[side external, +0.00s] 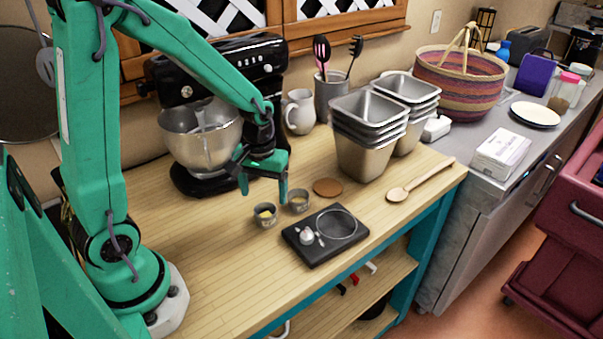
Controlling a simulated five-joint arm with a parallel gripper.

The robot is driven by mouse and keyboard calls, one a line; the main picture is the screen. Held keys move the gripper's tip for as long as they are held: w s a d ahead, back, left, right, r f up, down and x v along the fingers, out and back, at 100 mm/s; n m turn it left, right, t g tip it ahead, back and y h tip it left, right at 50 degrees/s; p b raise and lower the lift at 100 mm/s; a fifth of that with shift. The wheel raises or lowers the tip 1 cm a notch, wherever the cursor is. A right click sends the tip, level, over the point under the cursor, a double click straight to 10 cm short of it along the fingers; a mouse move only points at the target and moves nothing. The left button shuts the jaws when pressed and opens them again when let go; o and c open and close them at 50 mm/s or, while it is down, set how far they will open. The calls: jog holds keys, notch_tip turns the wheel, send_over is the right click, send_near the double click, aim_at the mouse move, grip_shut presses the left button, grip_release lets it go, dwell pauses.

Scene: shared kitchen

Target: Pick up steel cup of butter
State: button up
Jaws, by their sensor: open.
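A small steel cup (265,219) with yellow contents that look like butter stands on the wooden table. A second small steel cup (299,206) stands just behind it to the right; its contents are pale and hard to make out. My gripper (264,195) points down with its two green fingers apart and nothing between them. In the picture it is just above the two cups. Its exact height and depth relative to them cannot be told from this one view.
A black tray (318,254) with a sieve and a small white item lies in front of the cups. A brown disc (327,187), stacked steel containers (367,155) and a wooden spoon (400,194) are to the right. A black stand mixer (215,180) stands behind. The table's front left is clear.

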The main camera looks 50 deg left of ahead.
aim_at(265, 211)
jog(key=shift+f, duration=0.9)
jog(key=shift+f, duration=0.1)
jog(key=shift+f, duration=2.5)
jog(key=c, duration=1.1)
jog(key=shift+r, duration=0.1)
